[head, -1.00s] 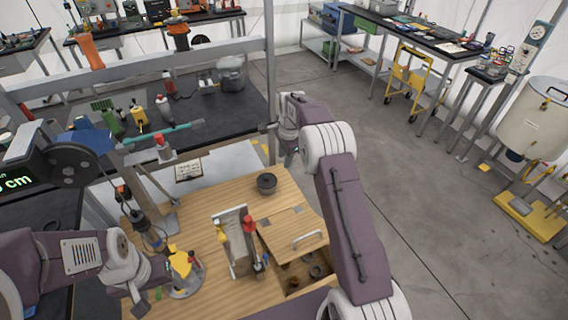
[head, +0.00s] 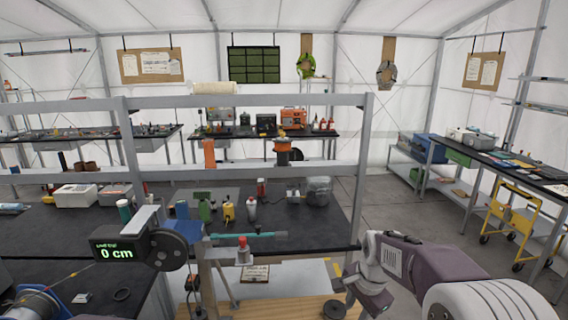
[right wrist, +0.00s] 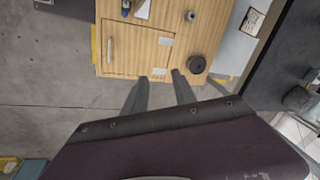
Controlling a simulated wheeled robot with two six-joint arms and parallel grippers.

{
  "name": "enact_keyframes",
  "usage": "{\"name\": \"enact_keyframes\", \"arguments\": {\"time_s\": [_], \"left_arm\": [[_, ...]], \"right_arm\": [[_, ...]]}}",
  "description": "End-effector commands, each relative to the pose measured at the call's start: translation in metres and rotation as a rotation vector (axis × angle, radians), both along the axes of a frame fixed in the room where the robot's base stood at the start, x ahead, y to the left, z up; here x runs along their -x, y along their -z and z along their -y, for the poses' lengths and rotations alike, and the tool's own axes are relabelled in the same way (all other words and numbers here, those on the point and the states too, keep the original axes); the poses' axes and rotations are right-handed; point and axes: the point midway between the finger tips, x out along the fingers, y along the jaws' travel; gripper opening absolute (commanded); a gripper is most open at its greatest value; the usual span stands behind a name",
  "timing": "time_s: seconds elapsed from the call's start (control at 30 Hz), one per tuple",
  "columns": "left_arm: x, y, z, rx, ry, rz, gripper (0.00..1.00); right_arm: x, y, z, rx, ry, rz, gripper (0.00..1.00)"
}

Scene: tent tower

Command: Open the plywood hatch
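The plywood hatch (right wrist: 136,52) shows in the right wrist view as a square wooden panel with a pale bar handle (right wrist: 110,50) near its left edge and two light hinge plates on its right side. No opening shows from above, but I cannot tell whether the panel is slightly raised. My right gripper (right wrist: 160,76) is open and empty, its two fingers apart, above the hinge side and clear of the handle. In the head view only the wooden bench top (head: 275,308) shows at the bottom; the hatch is out of frame. My left gripper is not in view.
A grey frame (head: 240,101) crosses above the black workbench, with a display box (head: 122,251) reading 0 cm. Bottles and tools stand on the workbench.

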Motion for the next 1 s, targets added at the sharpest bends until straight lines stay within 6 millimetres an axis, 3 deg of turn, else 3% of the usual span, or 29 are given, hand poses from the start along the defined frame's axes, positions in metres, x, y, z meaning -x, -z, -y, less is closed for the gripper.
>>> {"name": "enact_keyframes", "arguments": {"time_s": [0.03, 0.2, 0.3, 0.33, 0.43, 0.57, 0.6, 0.7, 0.73, 1.0], "left_arm": [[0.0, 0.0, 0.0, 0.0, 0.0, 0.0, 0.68], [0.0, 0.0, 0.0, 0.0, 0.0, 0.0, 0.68], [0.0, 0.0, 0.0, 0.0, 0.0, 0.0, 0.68], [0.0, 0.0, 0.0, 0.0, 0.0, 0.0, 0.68], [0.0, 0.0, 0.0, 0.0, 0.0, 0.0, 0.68], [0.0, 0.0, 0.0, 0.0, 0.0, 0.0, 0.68], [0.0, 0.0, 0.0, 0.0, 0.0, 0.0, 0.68], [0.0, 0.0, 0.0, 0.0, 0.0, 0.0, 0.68], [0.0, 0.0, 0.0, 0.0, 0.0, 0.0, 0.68], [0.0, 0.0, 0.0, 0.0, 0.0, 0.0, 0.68]], "right_arm": [[0.028, 0.007, -0.003, 0.019, -0.087, -0.015, 0.32], [0.125, 0.048, -0.007, 0.09, -0.473, -0.075, 0.32], [0.174, 0.077, -0.004, 0.117, -0.716, -0.124, 0.32], [0.181, 0.083, -0.004, 0.124, -0.782, -0.131, 0.32], [0.177, 0.085, -0.003, 0.163, -0.937, -0.095, 0.32], [0.174, 0.085, -0.003, 0.181, -1.021, -0.08, 0.32], [0.174, 0.085, -0.003, 0.182, -1.026, -0.08, 0.3], [0.174, 0.085, -0.003, 0.182, -1.026, -0.081, 0.02], [0.174, 0.085, -0.003, 0.182, -1.025, -0.081, 0.0], [0.182, 0.085, -0.008, 0.139, -0.969, -0.108, 0.0]]}}
